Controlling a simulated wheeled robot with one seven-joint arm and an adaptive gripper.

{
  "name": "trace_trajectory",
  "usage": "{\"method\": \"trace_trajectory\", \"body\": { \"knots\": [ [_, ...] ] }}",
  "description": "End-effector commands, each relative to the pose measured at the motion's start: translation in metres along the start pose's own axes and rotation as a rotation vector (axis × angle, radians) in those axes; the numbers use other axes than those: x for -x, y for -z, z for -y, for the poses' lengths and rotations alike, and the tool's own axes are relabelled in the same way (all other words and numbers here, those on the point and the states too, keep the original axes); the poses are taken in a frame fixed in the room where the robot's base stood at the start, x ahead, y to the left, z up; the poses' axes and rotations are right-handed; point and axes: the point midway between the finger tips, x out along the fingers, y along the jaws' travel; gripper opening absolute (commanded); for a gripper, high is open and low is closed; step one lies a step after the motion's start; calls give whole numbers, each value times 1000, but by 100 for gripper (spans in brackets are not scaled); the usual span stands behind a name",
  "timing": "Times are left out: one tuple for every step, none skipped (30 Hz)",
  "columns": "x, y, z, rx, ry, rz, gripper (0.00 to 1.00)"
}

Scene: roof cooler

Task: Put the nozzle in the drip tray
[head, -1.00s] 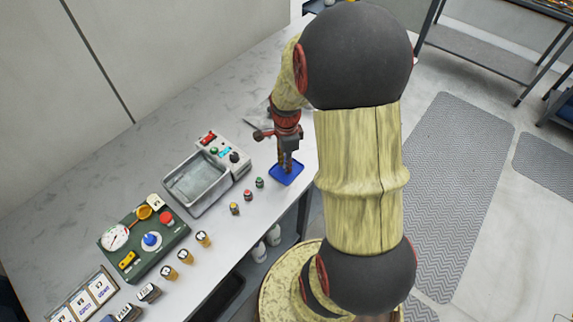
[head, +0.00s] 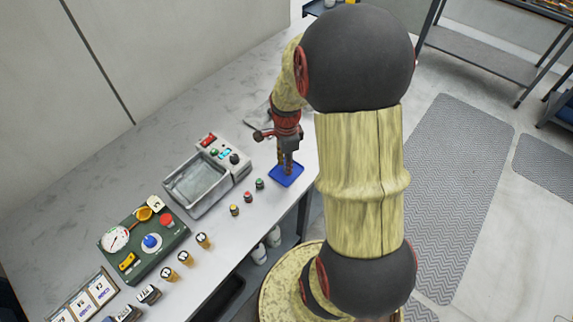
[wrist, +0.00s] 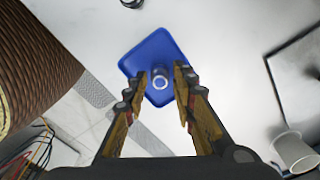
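The drip tray is a shallow blue tray (head: 294,175) near the front edge of the grey bench. In the wrist view the tray (wrist: 138,65) lies beneath my gripper. The nozzle (wrist: 160,83), a small grey metallic piece with a round pale top, shows over the tray between my fingertips. It appears to stand in the tray, with a small gap to the fingers on each side. My gripper (wrist: 163,80) is open around it. In the head view my gripper (head: 284,163) points down at the tray and hides the nozzle.
A grey basin unit (head: 195,185) with buttons stands left of the tray. A green control panel (head: 143,242) sits further left. A white cup (wrist: 293,150) shows at the wrist view's lower right.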

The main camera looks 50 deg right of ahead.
Motion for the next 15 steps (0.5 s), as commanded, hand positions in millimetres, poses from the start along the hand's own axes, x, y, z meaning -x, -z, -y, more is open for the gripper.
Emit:
{"method": "trace_trajectory", "body": {
  "knots": [
    [10, 0, 1, 0, 4, 0, 26],
    [16, 0, 1, 0, 4, 0, 26],
    [24, 0, 1, 0, 3, 0, 26],
    [30, 0, 1, 0, 4, 0, 26],
    [37, 0, 1, 0, 5, 0, 26],
    [46, 0, 1, 0, 5, 0, 26],
    [52, 0, 1, 0, 5, 0, 26],
    [58, 0, 1, 0, 4, 0, 26],
    [66, 0, 1, 0, 5, 0, 26],
    [72, 0, 1, 0, 4, 0, 26],
    [78, 0, 1, 0, 4, 0, 26],
    [84, 0, 1, 0, 4, 0, 26],
    [89, 0, 1, 0, 3, 0, 26],
    [93, 0, 1, 0, 3, 0, 26],
    [98, 0, 1, 0, 4, 0, 26]
  ]
}}
